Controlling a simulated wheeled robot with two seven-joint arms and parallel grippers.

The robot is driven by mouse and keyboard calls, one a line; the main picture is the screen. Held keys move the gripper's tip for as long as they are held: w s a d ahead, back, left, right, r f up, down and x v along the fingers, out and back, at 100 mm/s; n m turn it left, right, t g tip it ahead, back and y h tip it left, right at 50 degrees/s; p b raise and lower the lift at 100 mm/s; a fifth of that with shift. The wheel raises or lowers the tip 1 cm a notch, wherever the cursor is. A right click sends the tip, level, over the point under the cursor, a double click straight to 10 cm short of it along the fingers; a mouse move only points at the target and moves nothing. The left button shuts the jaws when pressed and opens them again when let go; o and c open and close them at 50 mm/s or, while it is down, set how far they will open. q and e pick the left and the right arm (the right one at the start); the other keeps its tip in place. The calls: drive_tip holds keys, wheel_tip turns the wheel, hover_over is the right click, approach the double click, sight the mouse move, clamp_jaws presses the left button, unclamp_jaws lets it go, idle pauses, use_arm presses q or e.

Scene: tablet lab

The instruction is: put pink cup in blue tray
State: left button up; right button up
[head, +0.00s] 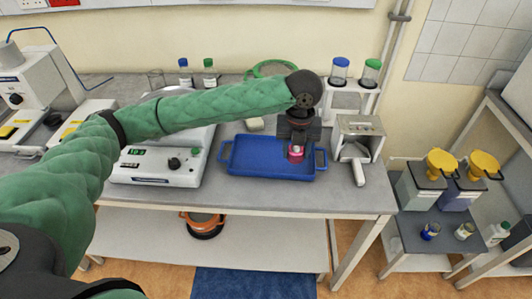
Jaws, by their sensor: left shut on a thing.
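The pink cup (296,157) is small and shows just below my left gripper (297,148). My left gripper points down and is shut on the pink cup, hiding its upper part. The blue tray (250,168) lies on the grey bench, with a handle at each end. The cup is over the right part of the tray; I cannot tell whether it touches the tray floor. My right gripper is not in view.
A white balance-like device (160,172) stands left of the tray. A metal box with a scoop (358,165) stands close to the tray's right. Bottles (209,75) stand behind. The bench front (250,195) is clear.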

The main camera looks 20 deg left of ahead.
use_arm(q)
drive_tip(key=shift+w+a, duration=0.15)
drive_tip(key=shift+a, duration=0.05)
drive_tip(key=p, duration=0.5)
hover_over(273, 158)
drive_tip(key=f, duration=0.6)
drive_tip(key=shift+s+d+f, duration=0.1)
drive_tip(key=shift+s+d, duration=0.1)
drive_tip(key=shift+s, duration=0.1)
drive_tip(key=shift+w+a+f, duration=0.15)
drive_tip(key=shift+w+f, duration=0.05)
drive_tip(key=shift+a+f, duration=0.1)
wheel_tip(273, 158, down, 3)
drive_tip(key=shift+f+p, duration=0.1)
drive_tip(key=shift+p, duration=0.9)
drive_tip(key=shift+f, duration=0.45)
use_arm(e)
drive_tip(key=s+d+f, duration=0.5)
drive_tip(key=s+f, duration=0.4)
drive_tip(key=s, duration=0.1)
use_arm(q)
drive_tip(key=shift+f, duration=0.1)
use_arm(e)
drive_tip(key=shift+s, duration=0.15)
